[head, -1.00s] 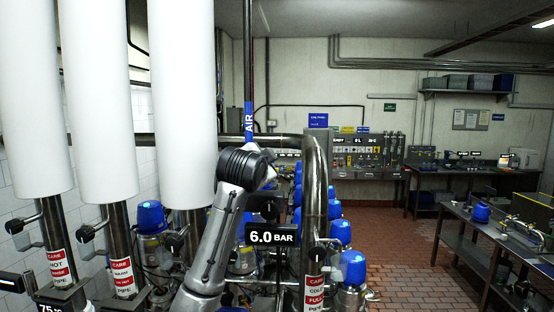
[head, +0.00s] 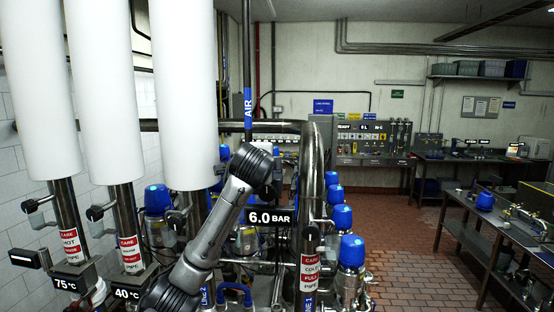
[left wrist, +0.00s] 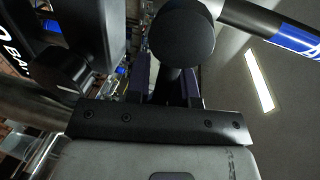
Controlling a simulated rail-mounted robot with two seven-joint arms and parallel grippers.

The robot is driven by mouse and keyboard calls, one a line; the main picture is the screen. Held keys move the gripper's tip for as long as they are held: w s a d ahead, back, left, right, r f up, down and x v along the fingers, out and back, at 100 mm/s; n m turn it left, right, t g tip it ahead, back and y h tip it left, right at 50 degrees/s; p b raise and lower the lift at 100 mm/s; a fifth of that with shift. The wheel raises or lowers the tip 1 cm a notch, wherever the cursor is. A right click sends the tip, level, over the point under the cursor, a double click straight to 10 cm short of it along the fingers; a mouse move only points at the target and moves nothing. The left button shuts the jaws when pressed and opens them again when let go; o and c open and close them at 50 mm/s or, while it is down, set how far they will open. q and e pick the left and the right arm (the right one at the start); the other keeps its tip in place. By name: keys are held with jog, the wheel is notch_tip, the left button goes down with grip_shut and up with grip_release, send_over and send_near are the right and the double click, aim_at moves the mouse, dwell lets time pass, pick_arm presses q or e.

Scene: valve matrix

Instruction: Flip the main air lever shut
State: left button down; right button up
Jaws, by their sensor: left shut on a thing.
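The air pipe (head: 248,60) is a dark upright pipe with a blue AIR label (head: 248,103) in the head view. A 6.0 BAR display (head: 270,217) hangs below it. My left arm reaches up in front of it and hides its own gripper and the lever in that view. In the left wrist view, my left gripper (left wrist: 168,84) is shut around a dark bar. The bar ends in a round black knob (left wrist: 180,38), which looks like the main air lever. The blue-labelled pipe (left wrist: 296,39) runs off to the right there. My right gripper is not in view.
Thick white insulated pipes (head: 184,90) stand close on the left. A steel bend pipe (head: 310,170) and several blue-capped valves (head: 352,250) stand right of my arm. A workbench (head: 470,240) is at the right, with clear tiled floor (head: 400,250) between.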

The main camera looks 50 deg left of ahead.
pick_arm(q)
jog(key=shift+f, duration=0.2)
dwell(0.3)
jog(key=c, duration=1.1)
grip_release()
jog(key=shift+c, duration=0.2)
jog(key=shift+r, duration=0.1)
jog(key=shift+s+d, duration=0.25)
jog(key=b+v, duration=0.4)
jog(key=v, duration=0.9)
jog(key=shift+r, duration=0.15)
